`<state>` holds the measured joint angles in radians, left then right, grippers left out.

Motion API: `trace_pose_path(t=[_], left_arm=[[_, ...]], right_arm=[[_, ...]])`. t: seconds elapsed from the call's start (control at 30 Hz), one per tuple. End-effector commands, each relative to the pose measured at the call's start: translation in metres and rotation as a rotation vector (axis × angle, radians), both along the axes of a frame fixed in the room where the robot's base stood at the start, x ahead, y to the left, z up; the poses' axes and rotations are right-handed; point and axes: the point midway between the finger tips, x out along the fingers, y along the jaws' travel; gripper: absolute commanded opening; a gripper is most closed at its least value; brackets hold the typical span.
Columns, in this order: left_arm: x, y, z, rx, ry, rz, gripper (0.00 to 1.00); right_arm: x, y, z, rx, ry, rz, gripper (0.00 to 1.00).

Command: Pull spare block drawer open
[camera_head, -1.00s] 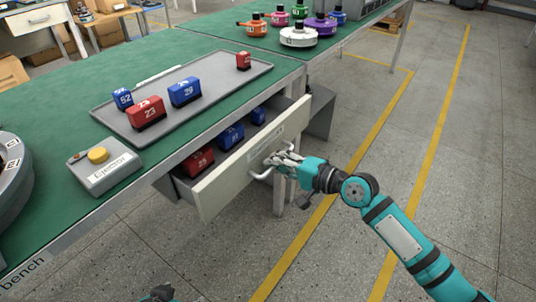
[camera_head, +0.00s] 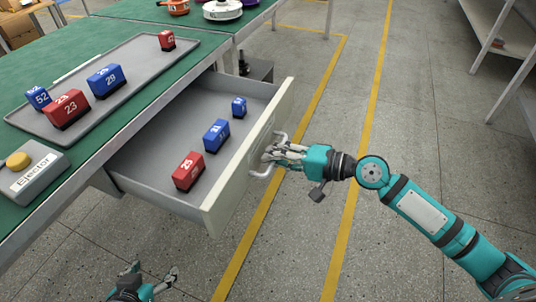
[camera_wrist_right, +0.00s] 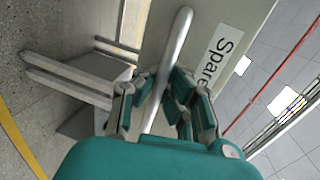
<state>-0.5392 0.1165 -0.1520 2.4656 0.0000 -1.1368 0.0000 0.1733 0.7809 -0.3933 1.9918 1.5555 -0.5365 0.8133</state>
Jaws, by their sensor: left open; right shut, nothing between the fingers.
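The spare block drawer (camera_head: 165,150) stands well out from under the green bench, its pale front panel (camera_head: 226,192) facing right. Inside lie a red block (camera_head: 188,170) and two blue blocks (camera_head: 216,135). My right gripper (camera_head: 270,154) is at the metal handle (camera_head: 281,137) on the front panel. In the right wrist view its fingers (camera_wrist_right: 163,98) are closed in on either side of the handle bar (camera_wrist_right: 177,40), next to the "Spare" label (camera_wrist_right: 215,62). My left gripper (camera_head: 154,272) is open and empty at the bottom of the head view, apart from the drawer.
A grey tray (camera_head: 135,80) with red and blue blocks lies on the bench (camera_head: 60,140). An ejector button box (camera_head: 33,178) sits at the left. The floor right of the drawer is clear, with yellow lines; shelving (camera_head: 510,50) stands at far right.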

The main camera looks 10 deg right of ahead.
Motion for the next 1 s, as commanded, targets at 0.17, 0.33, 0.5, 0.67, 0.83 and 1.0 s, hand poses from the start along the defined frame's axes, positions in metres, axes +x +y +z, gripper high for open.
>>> trace_pose_path(t=[0.17,0.33,0.5,0.67,0.83,1.0], left_arm=[[0.0,0.0,0.0,0.0,0.0,0.0,0.67],[0.0,0.0,0.0,0.0,0.0,0.0,0.67],[0.0,0.0,0.0,0.0,0.001,0.0,0.67],[0.0,0.0,0.0,0.0,0.001,0.0,0.67],[0.0,0.0,0.001,0.0,-0.001,0.0,0.67],[0.0,0.0,0.0,0.0,-0.001,0.0,0.67]], right_arm=[[0.0,0.0,-0.001,0.0,0.002,0.001,0.0],[0.0,0.0,-0.001,0.0,0.002,0.001,0.1],[0.0,0.0,0.0,0.0,0.001,0.0,0.32],[0.0,0.0,0.0,0.0,0.0,0.0,0.34],[-0.001,-0.002,0.0,-0.001,0.0,-0.001,0.34],[-0.013,-0.019,0.003,-0.003,0.004,-0.002,0.34]])
